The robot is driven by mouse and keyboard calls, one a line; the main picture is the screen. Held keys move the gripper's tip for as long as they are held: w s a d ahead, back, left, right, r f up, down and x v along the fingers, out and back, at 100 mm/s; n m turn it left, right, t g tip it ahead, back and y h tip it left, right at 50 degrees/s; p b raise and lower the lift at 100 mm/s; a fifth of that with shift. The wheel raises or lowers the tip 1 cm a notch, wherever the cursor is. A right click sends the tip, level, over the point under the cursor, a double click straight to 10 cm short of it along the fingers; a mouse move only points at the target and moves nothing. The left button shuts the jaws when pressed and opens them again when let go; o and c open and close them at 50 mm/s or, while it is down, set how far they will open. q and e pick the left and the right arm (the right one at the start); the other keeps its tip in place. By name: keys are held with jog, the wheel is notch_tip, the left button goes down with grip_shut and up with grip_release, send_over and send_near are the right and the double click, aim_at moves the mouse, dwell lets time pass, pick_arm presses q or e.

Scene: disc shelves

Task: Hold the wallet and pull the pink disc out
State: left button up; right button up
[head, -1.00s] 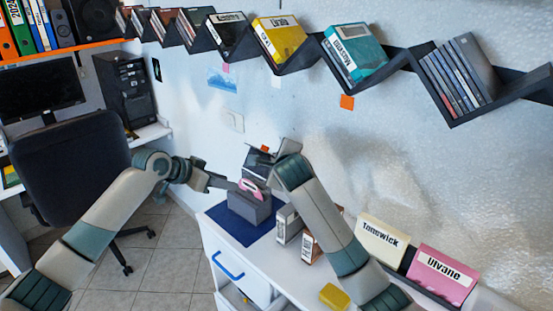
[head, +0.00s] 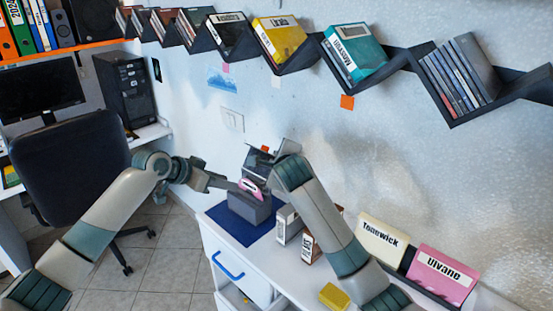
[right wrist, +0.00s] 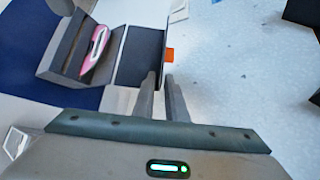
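The wallet is a dark grey case (head: 247,211) standing open on a blue mat (head: 216,218); its raised dark panel (right wrist: 138,58) shows in the right wrist view. The pink disc (head: 250,190) sits in the slot of the case with its upper part showing, and it also shows in the right wrist view (right wrist: 97,44). My left gripper (head: 232,185) is beside the disc, fingertips at or very near it; contact is unclear. My right gripper (right wrist: 159,80) has its two fingers a little apart at the panel's edge; whether they grip it is unclear. My right arm partly hides this area.
A white cabinet (head: 285,275) carries the mat. Grey and brown boxes (head: 288,224), a yellow block (head: 334,297), a cream case (head: 380,240) and a pink case (head: 440,275) stand to the right. A zigzag wall shelf (head: 400,62) hangs above. An office chair (head: 75,170) is at left.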

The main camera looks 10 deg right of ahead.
jog(key=shift+o, duration=0.6)
jog(key=v, duration=1.2)
